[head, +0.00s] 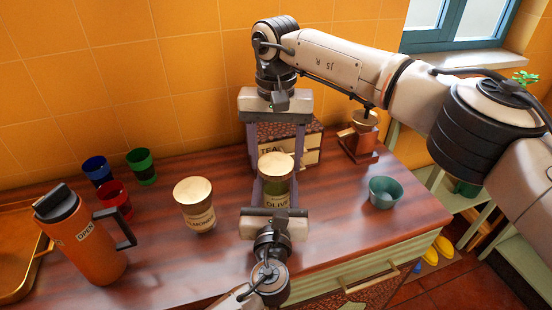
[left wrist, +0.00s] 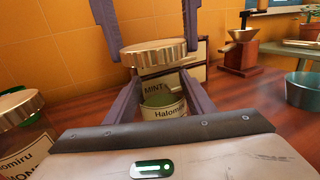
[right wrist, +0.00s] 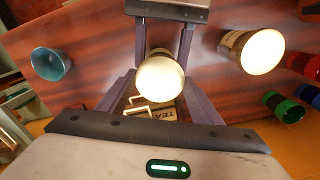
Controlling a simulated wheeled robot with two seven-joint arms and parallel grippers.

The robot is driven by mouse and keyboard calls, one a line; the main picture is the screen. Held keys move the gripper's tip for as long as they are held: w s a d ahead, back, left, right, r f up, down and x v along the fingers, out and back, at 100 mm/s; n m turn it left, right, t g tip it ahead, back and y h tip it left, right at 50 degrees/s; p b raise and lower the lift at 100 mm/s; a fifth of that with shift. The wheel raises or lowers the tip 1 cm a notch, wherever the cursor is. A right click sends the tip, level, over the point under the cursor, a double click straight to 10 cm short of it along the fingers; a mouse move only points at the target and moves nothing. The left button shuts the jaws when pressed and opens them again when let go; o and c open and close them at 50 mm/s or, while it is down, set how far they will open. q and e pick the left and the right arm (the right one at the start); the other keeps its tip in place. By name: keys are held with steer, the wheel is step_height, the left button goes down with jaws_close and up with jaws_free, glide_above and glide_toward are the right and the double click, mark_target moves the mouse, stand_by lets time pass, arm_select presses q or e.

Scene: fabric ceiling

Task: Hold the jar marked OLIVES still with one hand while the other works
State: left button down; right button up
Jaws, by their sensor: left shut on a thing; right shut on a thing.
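The jar marked OLIVES (head: 278,200) stands on the wooden counter, its label partly hidden by my left gripper (head: 274,192). That gripper is shut on the jar's body from the near side. In the left wrist view the jar (left wrist: 169,112) sits between its fingers. My right gripper (head: 276,165) reaches down from above and is shut on the gold lid (head: 275,164). In the left wrist view the lid (left wrist: 158,53) appears above the jar, with a MINT label visible between them. In the right wrist view the lid (right wrist: 160,79) hides the jar's mouth.
A gold-lidded jar (head: 196,212) stands to the left. Further left are red (head: 116,198), blue (head: 97,170) and green (head: 142,168) cups and an orange flask (head: 85,240). A drawer box (head: 310,143), a grinder (head: 361,140) and a teal bowl (head: 384,192) stand right and behind.

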mark_target(276, 163)
steer(key=shift+r, duration=0.1)
steer(key=shift+r, duration=2)
arm_select(q)
steer(key=c, duration=0.7)
jaws_free()
steer(key=shift+c, duration=0.2)
